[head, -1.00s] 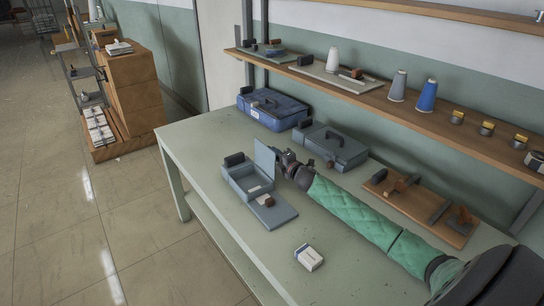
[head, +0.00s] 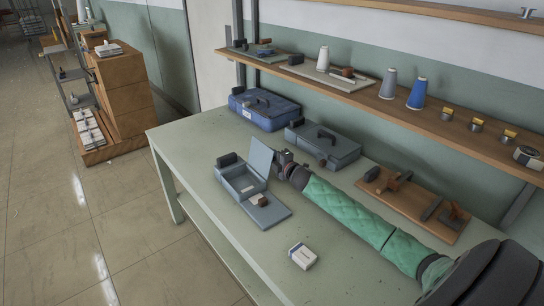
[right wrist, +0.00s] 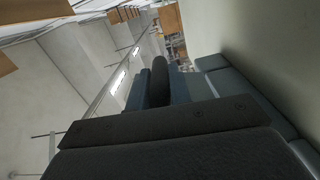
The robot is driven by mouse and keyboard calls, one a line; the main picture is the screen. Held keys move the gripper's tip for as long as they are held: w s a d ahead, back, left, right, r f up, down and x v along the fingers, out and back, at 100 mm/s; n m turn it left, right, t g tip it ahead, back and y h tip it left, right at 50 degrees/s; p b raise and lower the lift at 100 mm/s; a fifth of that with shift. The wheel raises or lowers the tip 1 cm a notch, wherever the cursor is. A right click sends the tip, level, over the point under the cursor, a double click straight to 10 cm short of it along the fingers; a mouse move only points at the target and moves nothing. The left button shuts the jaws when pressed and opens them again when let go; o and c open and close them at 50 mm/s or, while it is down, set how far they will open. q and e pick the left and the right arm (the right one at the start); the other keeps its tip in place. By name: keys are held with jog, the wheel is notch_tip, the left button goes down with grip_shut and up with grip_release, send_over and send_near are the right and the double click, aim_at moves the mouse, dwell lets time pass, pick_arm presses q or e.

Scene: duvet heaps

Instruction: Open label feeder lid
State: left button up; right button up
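The label feeder is a small blue-grey box (head: 234,190) on the green-grey table, with a flat tray and a small brown block at its front. Its lid (head: 261,157) stands raised, close to upright, on the box's right side. My right gripper (head: 284,158) is at the right face of the lid, very close or touching; I cannot tell which. Its fingers are small and dark here. In the right wrist view a dark gripper part (right wrist: 160,82) stands against blue-grey surfaces, and the finger gap is hidden. My left gripper is not in view.
A blue case (head: 264,110) and a grey case (head: 323,146) stand behind the feeder. A small white box (head: 302,257) lies at the front. A wooden board (head: 411,208) with tools lies right of my arm. A shelf (head: 440,125) with spools hangs above.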

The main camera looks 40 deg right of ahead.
jog(key=o, duration=0.4)
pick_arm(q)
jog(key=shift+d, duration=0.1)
pick_arm(e)
jog(key=shift+s+f, duration=0.1)
jog(key=shift+s, duration=0.45)
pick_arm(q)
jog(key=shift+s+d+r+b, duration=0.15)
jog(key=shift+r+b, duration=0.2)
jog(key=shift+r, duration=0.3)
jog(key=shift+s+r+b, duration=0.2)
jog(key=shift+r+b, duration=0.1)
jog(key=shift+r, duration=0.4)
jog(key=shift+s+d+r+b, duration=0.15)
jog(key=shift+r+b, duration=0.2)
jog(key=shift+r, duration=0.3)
pick_arm(e)
jog(key=s, duration=0.6)
jog(key=shift+s, duration=0.35)
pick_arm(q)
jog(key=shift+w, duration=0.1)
pick_arm(e)
jog(key=shift+d, duration=0.1)
